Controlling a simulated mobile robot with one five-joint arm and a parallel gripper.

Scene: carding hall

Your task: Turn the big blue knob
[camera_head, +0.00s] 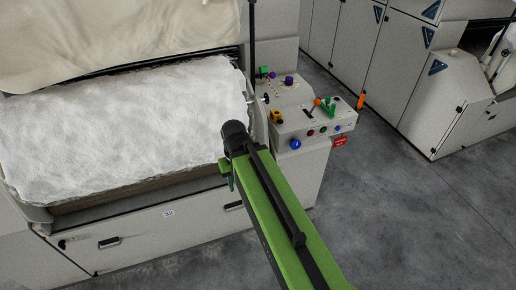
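The big blue knob (295,144) is a round blue knob on the front face of the grey control panel (341,123), at its lower left. It is fully visible just right of my green arm and apart from it. My arm reaches up from the bottom of the picture to a dark joint left of the panel. Small green parts show below that joint. My gripper's fingers cannot be seen; they are out of sight behind or below the arm.
The panel also carries a yellow block (276,116), a green lever (328,106), an orange part (361,100), a purple knob (289,80) and a red label (340,141). White fibre (120,125) fills the machine at left. Grey floor (420,215) is clear at right.

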